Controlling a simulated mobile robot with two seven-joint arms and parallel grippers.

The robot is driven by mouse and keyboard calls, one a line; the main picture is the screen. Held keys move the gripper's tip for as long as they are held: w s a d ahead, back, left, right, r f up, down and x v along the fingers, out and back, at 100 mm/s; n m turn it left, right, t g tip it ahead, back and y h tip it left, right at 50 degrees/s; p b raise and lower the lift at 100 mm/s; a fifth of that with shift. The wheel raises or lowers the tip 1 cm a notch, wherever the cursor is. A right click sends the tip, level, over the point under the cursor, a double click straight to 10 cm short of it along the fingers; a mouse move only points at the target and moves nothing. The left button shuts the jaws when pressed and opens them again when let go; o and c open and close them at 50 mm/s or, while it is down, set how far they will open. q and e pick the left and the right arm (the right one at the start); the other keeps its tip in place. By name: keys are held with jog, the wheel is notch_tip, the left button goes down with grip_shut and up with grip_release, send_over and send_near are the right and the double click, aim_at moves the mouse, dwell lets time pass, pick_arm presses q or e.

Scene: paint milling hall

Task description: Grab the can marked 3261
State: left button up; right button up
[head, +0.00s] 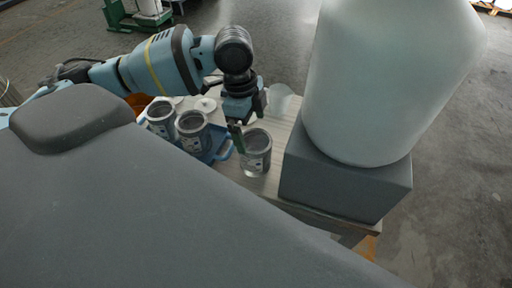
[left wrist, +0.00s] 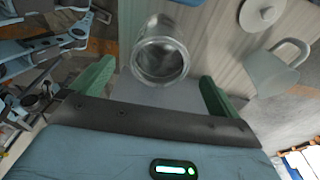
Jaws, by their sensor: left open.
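A grey metal can (head: 256,152) stands apart on the wooden table, near its front edge. In the left wrist view the can (left wrist: 160,62) shows its open round rim between the two green fingers. My left gripper (head: 249,122) is open just above and behind this can in the head view. The left gripper (left wrist: 155,88) is empty in the wrist view. Two similar cans, one at the left (head: 161,120) and one nearer the middle (head: 193,132), stand at a blue tray (head: 219,152). I cannot read any can's number. My right gripper is not in view.
A large white rounded body (head: 385,80) on a grey block (head: 345,185) stands close right of the lone can. A pale mug (head: 280,98) is behind the gripper. A white lid (head: 206,105) lies behind the cans. The table (head: 262,185) is bare before the lone can.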

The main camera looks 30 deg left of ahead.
aim_at(255, 143)
pick_arm(q)
jog(key=shift+w+d+f, duration=0.1)
jog(key=shift+d+f, duration=0.1)
jog(key=shift+f, duration=0.85)
jog(key=f, duration=0.2)
jog(key=d+f, duration=0.1)
jog(key=f, duration=0.1)
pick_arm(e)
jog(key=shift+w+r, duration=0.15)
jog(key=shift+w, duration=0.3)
pick_arm(q)
jog(key=shift+a, duration=0.1)
jog(key=c, duration=1.1)
jog(key=shift+o, duration=0.2)
jog(key=shift+w, duration=0.1)
